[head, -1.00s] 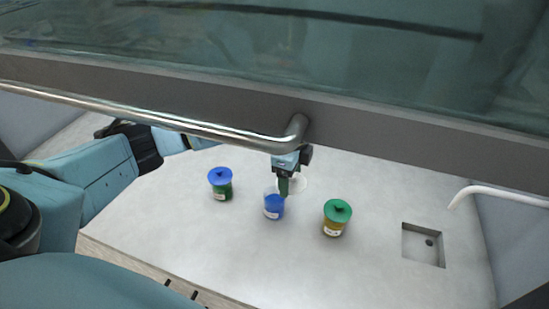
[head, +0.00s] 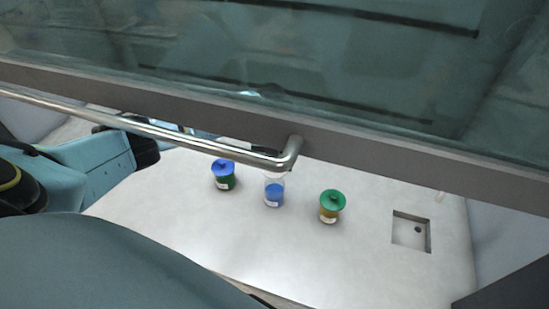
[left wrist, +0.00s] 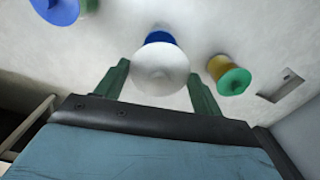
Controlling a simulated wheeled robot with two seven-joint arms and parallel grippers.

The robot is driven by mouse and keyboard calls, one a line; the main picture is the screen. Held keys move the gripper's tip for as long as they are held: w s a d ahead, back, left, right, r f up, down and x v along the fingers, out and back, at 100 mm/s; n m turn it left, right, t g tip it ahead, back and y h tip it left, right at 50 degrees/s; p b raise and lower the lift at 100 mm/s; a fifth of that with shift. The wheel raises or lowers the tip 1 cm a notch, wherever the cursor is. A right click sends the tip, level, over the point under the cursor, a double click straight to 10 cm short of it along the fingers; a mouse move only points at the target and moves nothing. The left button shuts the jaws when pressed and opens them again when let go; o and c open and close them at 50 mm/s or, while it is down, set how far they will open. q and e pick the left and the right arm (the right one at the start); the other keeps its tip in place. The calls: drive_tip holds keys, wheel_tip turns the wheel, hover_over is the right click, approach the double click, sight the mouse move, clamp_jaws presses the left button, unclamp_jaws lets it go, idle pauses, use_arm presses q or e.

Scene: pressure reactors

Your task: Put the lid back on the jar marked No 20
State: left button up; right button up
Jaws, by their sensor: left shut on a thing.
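A clear jar with blue contents (head: 274,194) stands in the middle of the bench; its label is too small to read. In the left wrist view, a round white lid (left wrist: 161,68) sits between the green fingers of my left gripper (left wrist: 158,74), which is shut on it. The blue of the jar (left wrist: 160,37) shows just beyond the lid. In the head view, the handle bar hides my left gripper, and only a pale bit shows at the jar's top. I cannot tell whether lid and jar touch. My right gripper is not in view.
A green jar with a blue lid (head: 223,168) stands to the left, and an amber jar with a green lid (head: 332,200) to the right. A square sink (head: 411,231) is farther right. A glass sash with a metal handle bar (head: 200,143) crosses above the bench.

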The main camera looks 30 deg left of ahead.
use_arm(q)
drive_tip(key=shift+f+b, duration=2.25)
drive_tip(key=shift+b, duration=0.3)
drive_tip(key=shift+f+b, duration=0.3)
drive_tip(key=shift+f, duration=0.65)
drive_tip(key=shift+w+p, duration=0.1)
drive_tip(key=shift+p, duration=0.5)
drive_tip(key=shift+f, duration=0.15)
drive_tip(key=shift+p, duration=0.4)
drive_tip(key=o, duration=1.2)
